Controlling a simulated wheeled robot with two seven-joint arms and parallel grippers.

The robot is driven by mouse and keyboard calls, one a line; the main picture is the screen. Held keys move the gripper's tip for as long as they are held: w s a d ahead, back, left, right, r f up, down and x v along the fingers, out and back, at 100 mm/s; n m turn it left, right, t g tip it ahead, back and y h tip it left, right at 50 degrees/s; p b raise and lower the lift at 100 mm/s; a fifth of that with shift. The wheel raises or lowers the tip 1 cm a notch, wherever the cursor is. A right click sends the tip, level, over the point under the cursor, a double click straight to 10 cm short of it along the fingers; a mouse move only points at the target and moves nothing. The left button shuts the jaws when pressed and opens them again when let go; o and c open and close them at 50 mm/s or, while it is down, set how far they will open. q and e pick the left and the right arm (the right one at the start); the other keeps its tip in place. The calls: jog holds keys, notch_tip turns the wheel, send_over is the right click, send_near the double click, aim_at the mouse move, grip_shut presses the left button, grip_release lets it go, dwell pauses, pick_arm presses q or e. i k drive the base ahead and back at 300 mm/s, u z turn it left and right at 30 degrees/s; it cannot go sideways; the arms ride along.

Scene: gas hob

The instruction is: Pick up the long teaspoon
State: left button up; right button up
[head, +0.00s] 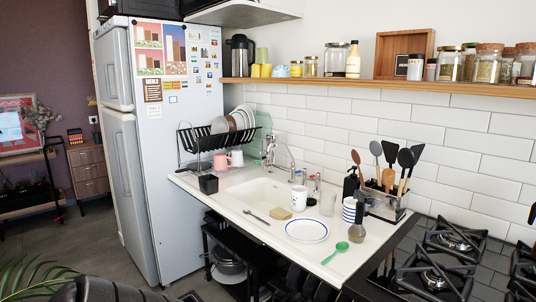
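A slim dark grey utensil (256,217) lies on the white counter in front of the sink. It is long and thin, but too small to tell whether it is a teaspoon or a fork. A green spoon (336,252) lies near the counter's front edge, with its bowl toward the back right. I cannot tell for sure which of the two is the long teaspoon. Neither of my grippers shows in the head view.
A white plate with a blue rim (306,229) lies between the two utensils. A sponge (281,213) lies behind the grey utensil. Stacked bowls (349,209) and a utensil holder (385,206) stand at the right, before the gas hob (452,243). The fridge (170,190) stands left.

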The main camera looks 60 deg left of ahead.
aim_at(247, 212)
jog(key=i, duration=0.8)
jog(key=u, duration=2.45)
